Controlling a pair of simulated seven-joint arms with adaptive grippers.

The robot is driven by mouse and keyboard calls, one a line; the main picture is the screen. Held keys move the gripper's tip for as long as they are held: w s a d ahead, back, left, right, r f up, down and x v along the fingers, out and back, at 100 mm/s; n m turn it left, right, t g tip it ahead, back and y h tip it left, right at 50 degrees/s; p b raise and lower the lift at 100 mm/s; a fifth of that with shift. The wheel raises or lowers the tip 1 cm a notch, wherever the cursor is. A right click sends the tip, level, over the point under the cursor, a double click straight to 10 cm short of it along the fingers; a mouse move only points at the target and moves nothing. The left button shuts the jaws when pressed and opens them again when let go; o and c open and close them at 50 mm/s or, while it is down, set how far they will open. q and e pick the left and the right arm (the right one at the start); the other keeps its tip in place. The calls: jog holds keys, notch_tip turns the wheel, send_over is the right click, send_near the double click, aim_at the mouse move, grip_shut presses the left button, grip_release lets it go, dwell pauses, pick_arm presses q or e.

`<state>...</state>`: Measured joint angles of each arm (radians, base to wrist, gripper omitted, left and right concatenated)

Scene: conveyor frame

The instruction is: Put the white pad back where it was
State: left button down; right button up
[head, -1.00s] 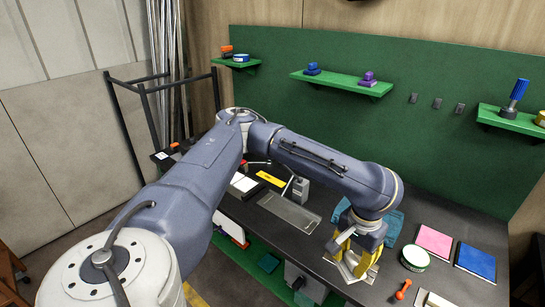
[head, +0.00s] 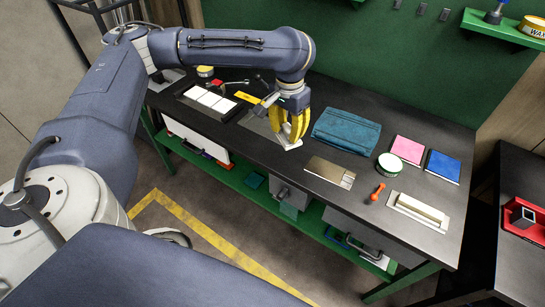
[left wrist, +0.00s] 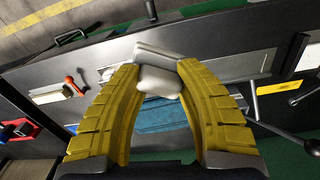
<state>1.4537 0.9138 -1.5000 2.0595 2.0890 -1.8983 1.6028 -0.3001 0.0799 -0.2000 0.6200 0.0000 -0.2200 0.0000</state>
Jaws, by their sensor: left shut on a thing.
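My left gripper (head: 290,128) is shut on the white pad (head: 292,143), which shows just below the yellow fingertips, over the workbench. In the left wrist view, the pad (left wrist: 158,82) is between the two yellow fingers (left wrist: 160,90), with a pale grey-white part beyond it. The fingers hide some of it. A black tray (head: 236,117) with white pieces in it lies to the left of the gripper. A tan and metal plate (head: 328,171) lies to the right. My right gripper is not in view.
A metal plate (head: 258,123) lies by the gripper. A folded teal cloth (head: 346,131) is just right of it.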

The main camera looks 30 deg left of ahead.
pick_arm(q)
jog(key=w+a+r+m, duration=0.35)
jog(key=a+m, duration=0.45)
jog(key=m, duration=0.3)
jog(key=shift+m, duration=0.3)
jog(key=f, duration=2)
jog(key=shift+w+d+f, duration=0.25)
jog(key=shift+w+f, duration=0.05)
jog(key=shift+w, duration=0.1)
jog(key=shift+f, duration=0.15)
jog(key=c, duration=0.9)
grip_release()
notch_tip(320, 180, up, 12)
jog(key=shift+r, duration=0.2)
